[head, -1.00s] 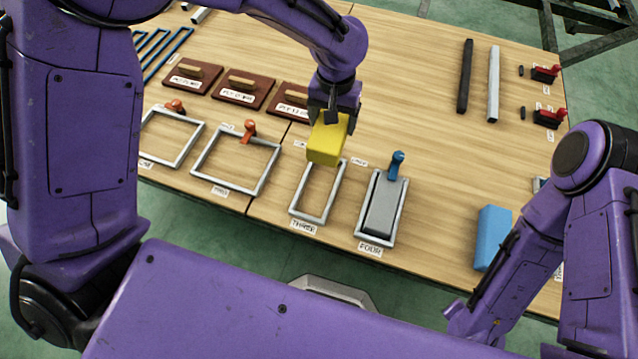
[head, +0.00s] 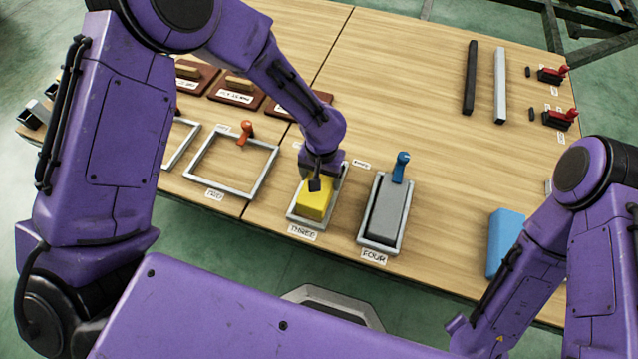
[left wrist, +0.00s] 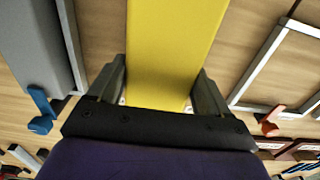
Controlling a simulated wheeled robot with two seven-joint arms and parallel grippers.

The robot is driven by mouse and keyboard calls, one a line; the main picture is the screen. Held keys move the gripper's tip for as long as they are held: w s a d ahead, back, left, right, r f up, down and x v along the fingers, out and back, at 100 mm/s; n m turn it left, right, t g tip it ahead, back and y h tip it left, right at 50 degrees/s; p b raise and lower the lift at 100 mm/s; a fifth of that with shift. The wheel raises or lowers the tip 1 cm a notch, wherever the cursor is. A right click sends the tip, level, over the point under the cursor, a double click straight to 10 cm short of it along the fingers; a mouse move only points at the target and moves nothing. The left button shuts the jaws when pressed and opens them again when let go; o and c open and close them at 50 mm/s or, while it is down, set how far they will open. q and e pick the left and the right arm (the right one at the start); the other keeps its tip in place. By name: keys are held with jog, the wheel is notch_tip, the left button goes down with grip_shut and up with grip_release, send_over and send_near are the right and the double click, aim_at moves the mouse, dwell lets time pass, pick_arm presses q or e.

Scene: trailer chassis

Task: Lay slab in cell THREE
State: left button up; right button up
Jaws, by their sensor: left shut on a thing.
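The yellow slab (head: 313,200) is inside the outline of the grey frame of cell THREE (head: 291,211) in the head view. Whether it rests on the table or hangs just above cannot be told. My left gripper (head: 319,182) is shut on the slab's far end. In the left wrist view the slab (left wrist: 172,50) runs between the two fingers of this gripper (left wrist: 158,95). The label THREE (head: 302,233) lies in front of the frame. My right arm stands at the right of the head view, with its gripper not clearly shown.
Cell FOUR (head: 402,225), right of THREE, holds a grey slab (head: 388,212) with a blue toggle clamp (head: 401,167) behind it. An empty frame (head: 200,163) with an orange clamp (head: 245,133) lies to the left. A blue block (head: 504,240) stands at right.

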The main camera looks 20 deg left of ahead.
pick_arm(q)
jog(key=shift+w+a+f, duration=0.2)
jog(key=shift+w+f, duration=0.05)
jog(key=shift+f, duration=0.15)
jog(key=shift+w+a+f+b, duration=0.15)
jog(key=shift+f+b, duration=0.15)
jog(key=shift+f, duration=0.6)
jog(key=shift+w+a+f+b, duration=0.1)
jog(key=shift+f+b, duration=0.15)
jog(key=shift+f, duration=0.65)
jog(key=shift+f, duration=0.15)
jog(key=o, duration=1)
notch_tip(320, 180, up, 12)
jog(key=p, duration=0.3)
